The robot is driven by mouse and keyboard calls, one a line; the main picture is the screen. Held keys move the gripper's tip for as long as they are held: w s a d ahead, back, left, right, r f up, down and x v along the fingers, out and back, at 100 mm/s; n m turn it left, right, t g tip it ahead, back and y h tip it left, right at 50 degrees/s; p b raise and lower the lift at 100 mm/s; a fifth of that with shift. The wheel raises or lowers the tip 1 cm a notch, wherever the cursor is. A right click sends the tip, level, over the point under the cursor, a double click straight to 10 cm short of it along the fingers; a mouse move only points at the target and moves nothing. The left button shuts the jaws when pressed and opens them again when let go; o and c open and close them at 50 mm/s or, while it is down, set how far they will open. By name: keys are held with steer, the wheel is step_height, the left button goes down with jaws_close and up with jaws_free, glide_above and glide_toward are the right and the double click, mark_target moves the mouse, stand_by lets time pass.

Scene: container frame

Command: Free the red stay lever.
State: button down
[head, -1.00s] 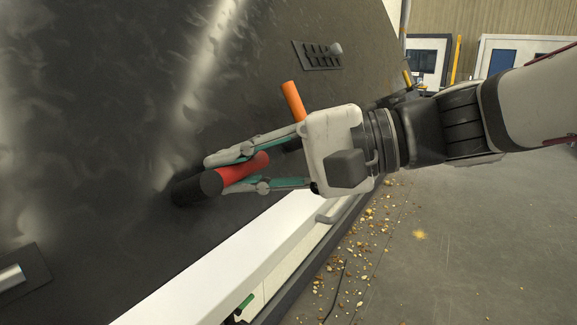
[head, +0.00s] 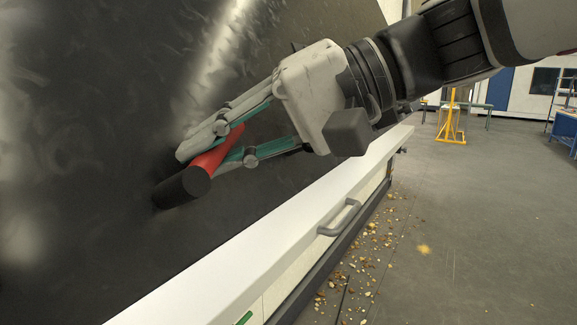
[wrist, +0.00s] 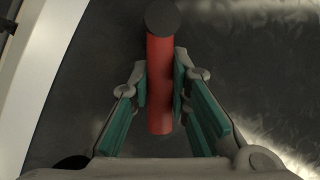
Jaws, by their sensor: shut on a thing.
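The red stay lever (head: 214,158) has a red grip and a black round end (head: 184,188). It lies close against the dark scuffed panel (head: 110,110). My gripper (head: 211,155) is shut on the red grip, one finger on each side of it. In the wrist view the lever (wrist: 160,95) runs up between the green finger pads (wrist: 160,88), with its black end (wrist: 163,18) beyond the fingertips. Where the lever joins its mount is hidden.
A white ledge (head: 280,235) runs along the lower edge of the panel, with a grey handle (head: 340,218) on its side. Yellow-brown crumbs (head: 368,250) lie on the floor below. A yellow stand (head: 450,118) is farther back. The floor at right is open.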

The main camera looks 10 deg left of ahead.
mark_target(145, 171)
steer(key=n, duration=0.1)
steer(key=n+h+b, duration=0.1)
steer(key=shift+s+a+r+n, duration=0.2)
steer(key=shift+a+r+n, duration=0.1)
steer(key=shift+a+r, duration=0.1)
steer(key=n, duration=0.1)
steer(key=s+r+n+h+b, duration=0.1)
steer(key=n, duration=0.1)
steer(key=shift+a+h, duration=0.3)
steer(key=shift+a, duration=0.1)
steer(key=n, duration=0.1)
steer(key=s+n+t+h+b, duration=0.1)
steer(key=shift+a+r+n, duration=0.15)
steer(key=shift+a+n, duration=0.2)
steer(key=shift+n, duration=0.05)
steer(key=shift+s+a+n+t+h+b, duration=0.25)
steer(key=shift+s+n+t+h+b, duration=0.3)
steer(key=shift+n, duration=0.45)
steer(key=shift+r, duration=0.1)
steer(key=c, duration=1.5)
jaws_free()
